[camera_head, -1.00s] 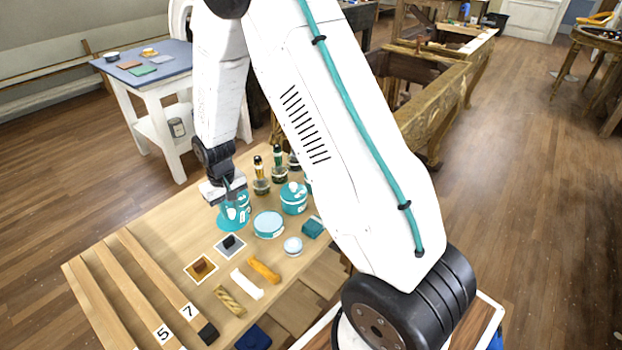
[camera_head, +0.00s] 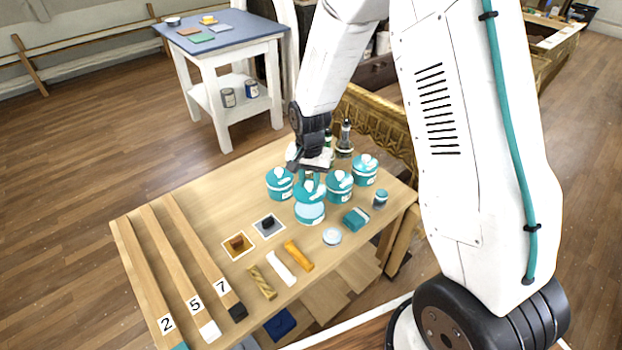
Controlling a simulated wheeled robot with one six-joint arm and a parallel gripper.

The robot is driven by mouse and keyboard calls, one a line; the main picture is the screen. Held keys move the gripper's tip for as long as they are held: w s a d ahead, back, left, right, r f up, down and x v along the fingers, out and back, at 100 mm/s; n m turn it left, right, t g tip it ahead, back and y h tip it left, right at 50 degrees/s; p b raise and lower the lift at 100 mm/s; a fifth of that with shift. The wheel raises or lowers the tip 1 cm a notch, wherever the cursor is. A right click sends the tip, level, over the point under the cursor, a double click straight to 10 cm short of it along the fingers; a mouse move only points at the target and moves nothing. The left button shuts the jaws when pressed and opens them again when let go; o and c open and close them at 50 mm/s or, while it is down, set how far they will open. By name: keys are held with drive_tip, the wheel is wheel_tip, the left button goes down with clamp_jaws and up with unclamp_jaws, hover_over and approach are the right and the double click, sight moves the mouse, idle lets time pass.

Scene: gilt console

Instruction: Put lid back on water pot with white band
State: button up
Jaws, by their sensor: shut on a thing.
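My gripper (camera_head: 311,167) points down over the table, shut on a teal lid (camera_head: 309,188); the grip itself is partly hidden by the wrist. The lid shows just above and behind a teal pot with a pale round top (camera_head: 310,213), which appears uncovered. I cannot tell whether lid and pot touch. Teal lidded pots with white marks stand close by: one to the left (camera_head: 280,184), one to the right (camera_head: 340,187) and one farther back right (camera_head: 365,170). I cannot clearly make out which pot has a white band.
Numbered strips (camera_head: 195,270) lie at left.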

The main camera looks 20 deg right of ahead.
sight(310, 190)
drive_tip(key=shift+f, duration=3.15)
drive_tip(key=shift+f, duration=0.15)
drive_tip(key=o, duration=1.5)
drive_tip(key=shift+r, duration=3.5)
clamp_jaws()
